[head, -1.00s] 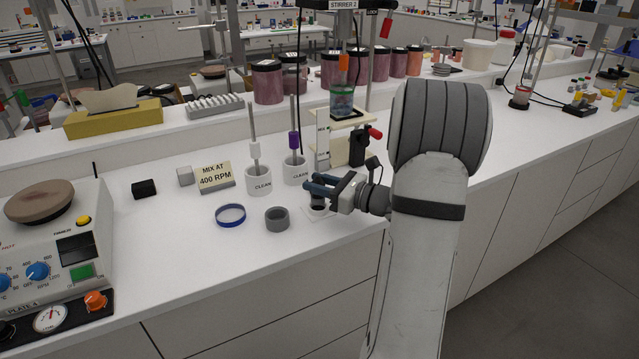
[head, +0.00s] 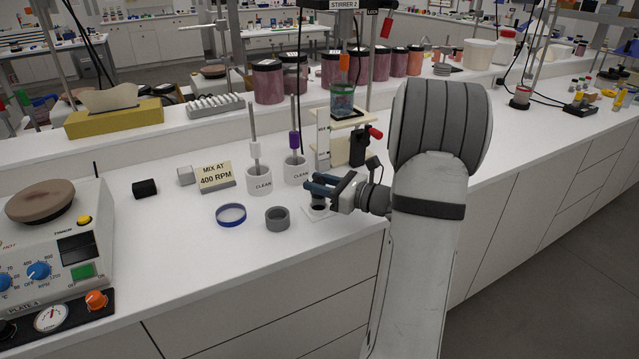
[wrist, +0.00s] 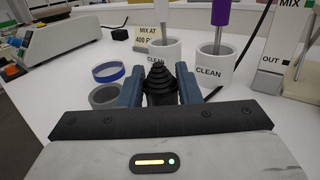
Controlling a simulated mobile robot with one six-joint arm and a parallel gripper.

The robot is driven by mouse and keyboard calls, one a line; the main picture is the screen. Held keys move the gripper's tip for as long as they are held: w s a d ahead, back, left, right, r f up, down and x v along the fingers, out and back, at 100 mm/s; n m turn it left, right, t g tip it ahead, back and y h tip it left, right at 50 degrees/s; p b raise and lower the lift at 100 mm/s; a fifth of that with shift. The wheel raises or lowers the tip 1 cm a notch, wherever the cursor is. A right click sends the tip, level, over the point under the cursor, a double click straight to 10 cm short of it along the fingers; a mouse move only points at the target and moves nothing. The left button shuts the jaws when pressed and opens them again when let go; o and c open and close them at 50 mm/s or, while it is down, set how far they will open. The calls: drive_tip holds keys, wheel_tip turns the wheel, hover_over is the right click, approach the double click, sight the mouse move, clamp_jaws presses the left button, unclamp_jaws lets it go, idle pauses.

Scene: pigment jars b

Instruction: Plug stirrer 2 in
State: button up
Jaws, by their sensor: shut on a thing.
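My gripper (head: 312,187) is low over the front part of the bench, right of the grey ring. In the wrist view its two blue fingers (wrist: 158,88) are closed on a black, ribbed, tapering plug-like piece (wrist: 158,78). The piece's lower end is hidden. In the head view a small white plate (head: 313,215) with a dark round part lies just under the fingers; I cannot tell whether the held piece touches it. Stirrer 2 (head: 343,5) hangs at the top on its stand, above a jar of teal liquid (head: 342,98).
Two white "CLEAN" cups (head: 258,183) (head: 296,172) with stirring rods stand behind the fingers. A grey ring (head: 277,219) and a blue-rimmed ring (head: 231,215) lie left. The stand with a red knob (head: 375,133) is behind the gripper.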

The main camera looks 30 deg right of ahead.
drive_tip(key=shift+f+b, duration=0.9)
drive_tip(key=shift+f, duration=0.35)
drive_tip(key=o, duration=1.1)
drive_tip(key=shift+c, duration=0.2)
drive_tip(key=v, duration=0.7)
drive_tip(key=shift+s+d, duration=0.2)
drive_tip(key=shift+s, duration=0.1)
